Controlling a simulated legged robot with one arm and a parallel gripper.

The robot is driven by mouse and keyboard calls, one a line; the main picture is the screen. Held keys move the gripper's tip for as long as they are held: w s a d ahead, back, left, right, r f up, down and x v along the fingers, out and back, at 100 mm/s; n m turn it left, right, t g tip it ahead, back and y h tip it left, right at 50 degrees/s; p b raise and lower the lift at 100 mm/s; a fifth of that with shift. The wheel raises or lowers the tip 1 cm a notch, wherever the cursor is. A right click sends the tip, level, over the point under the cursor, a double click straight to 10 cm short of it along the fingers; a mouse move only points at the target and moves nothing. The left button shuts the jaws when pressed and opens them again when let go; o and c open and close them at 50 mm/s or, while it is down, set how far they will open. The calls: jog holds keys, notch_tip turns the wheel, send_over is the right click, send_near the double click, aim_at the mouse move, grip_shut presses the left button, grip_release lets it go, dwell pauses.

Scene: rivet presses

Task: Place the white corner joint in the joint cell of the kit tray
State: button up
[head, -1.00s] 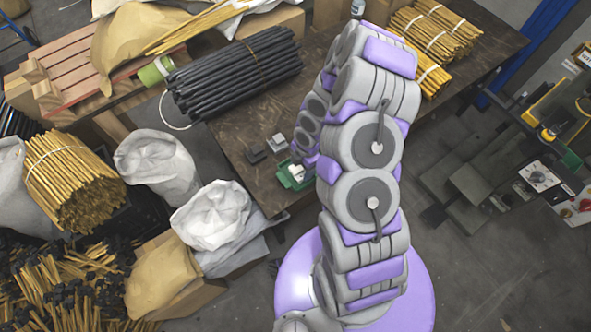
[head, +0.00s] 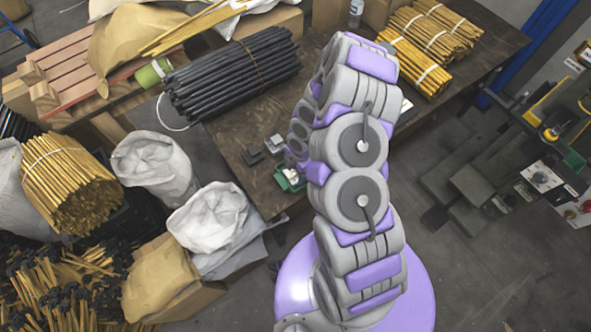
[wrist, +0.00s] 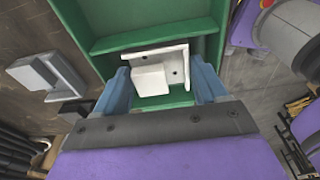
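The white corner joint (wrist: 152,72) is an L-shaped bracket with small holes, seen in the wrist view between the two blue fingers of my gripper (wrist: 161,84). The fingers appear to press on its two sides. It lies over or inside the near cell of the green kit tray (wrist: 150,20), below a green divider; I cannot tell whether it touches the floor. In the head view the joint is a small white spot (head: 291,174) on the tray (head: 283,183) near the table's front edge, and my arm hides most of the gripper.
A grey bracket (wrist: 47,76) and a dark one (wrist: 76,110) lie on the table beside the tray. Black rods (head: 235,75) and yellow bundles (head: 430,45) lie farther back. White sacks (head: 208,215) stand left of the table.

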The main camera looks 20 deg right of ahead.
jog(key=shift+o, duration=1.7)
jog(key=shift+a, duration=0.15)
jog(key=shift+a+r, duration=0.1)
notch_tip(320, 180, up, 23)
jog(key=s+d+m+h+p, duration=0.1)
jog(key=s+d+m+p, duration=0.1)
jog(key=m+p, duration=0.15)
jog(key=s+a+r+m, duration=0.1)
jog(key=s+r+m, duration=0.8)
jog(key=s, duration=0.3)
jog(key=s+a+r+m+g, duration=0.1)
jog(key=s+r+m, duration=0.8)
jog(key=s+r, duration=0.2)
jog(key=shift+s+h+b, duration=0.4)
jog(key=shift+s+b, duration=0.05)
jog(key=shift+s, duration=0.25)
